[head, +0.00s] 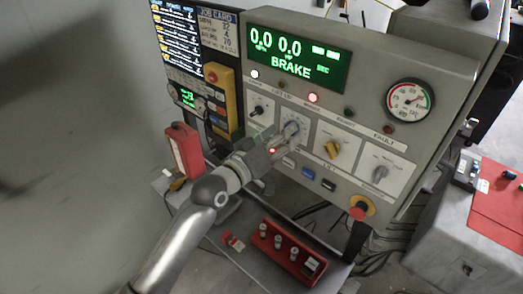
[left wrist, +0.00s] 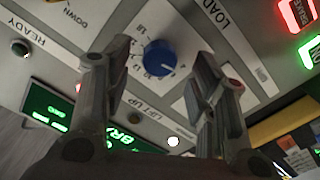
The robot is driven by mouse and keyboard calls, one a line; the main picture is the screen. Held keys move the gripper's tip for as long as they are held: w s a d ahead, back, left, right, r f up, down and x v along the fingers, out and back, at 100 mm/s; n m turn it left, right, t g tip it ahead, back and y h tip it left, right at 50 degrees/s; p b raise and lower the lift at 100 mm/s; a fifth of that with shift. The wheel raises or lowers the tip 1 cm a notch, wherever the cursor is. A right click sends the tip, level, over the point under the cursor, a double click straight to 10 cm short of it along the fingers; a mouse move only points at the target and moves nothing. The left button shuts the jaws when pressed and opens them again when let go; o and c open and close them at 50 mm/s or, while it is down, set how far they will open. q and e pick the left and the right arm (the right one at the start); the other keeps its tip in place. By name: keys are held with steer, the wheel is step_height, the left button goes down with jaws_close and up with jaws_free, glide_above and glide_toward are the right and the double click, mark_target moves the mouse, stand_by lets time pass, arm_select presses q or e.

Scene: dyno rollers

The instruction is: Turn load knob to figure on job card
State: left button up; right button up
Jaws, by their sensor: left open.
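The load knob (head: 291,130) is a small blue dial knob on the grey console, partly hidden by my left gripper in the head view. In the left wrist view the blue knob (left wrist: 159,57) sits in a ring of numbers, with a pale mark on it. My left gripper (head: 279,144) is open in front of the panel; in the wrist view its fingers stand on either side of the knob. I cannot tell whether they touch it. The job card (head: 217,30) hangs at the upper left, with small lines of figures. My right gripper is not in view.
A green display (head: 297,55) reads BRAKE. A yellow knob (head: 333,149), a grey knob (head: 380,172), a black toggle switch (head: 257,110) and a red emergency button (head: 360,210) are on the same panel. A red tray (head: 288,252) lies on the shelf below.

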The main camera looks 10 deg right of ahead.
arm_select(q)
steer(key=v, duration=1)
steer(key=w+a+f+n+y+b, duration=0.1)
steer(key=a+f+y, duration=0.25)
steer(key=f, duration=0.75)
steer(key=w+a+f+n+y+b, duration=0.15)
steer(key=a+f, duration=0.25)
steer(key=f, duration=0.6)
steer(key=w+a+f+n+y, duration=0.1)
steer(key=a+f+y, duration=0.25)
steer(key=f, duration=0.75)
steer(key=s+a+f+g+y+b, duration=0.1)
steer(key=s+a+f+g, duration=0.1)
steer(key=s+a+f, duration=0.6)
steer(key=s+a+f+g+y+b, duration=0.1)
steer(key=s+a+f+y, duration=0.15)
steer(key=f, duration=1.05)
steer(key=s+a+f+g, duration=0.2)
steer(key=s+f, duration=0.4)
steer(key=s, duration=0.6)
steer(key=s+a+f+m+g+y+b, duration=0.1)
steer(key=s+a+f, duration=0.3)
steer(key=s, duration=0.8)
steer(key=s+a+f+g+y+b, duration=0.1)
steer(key=s+a+f+g, duration=0.2)
steer(key=s+f, duration=0.6)
steer(key=s+g, duration=0.1)
steer(key=s, duration=0.3)
steer(key=shift+a+m, duration=0.3)
steer(key=shift+m, duration=0.05)
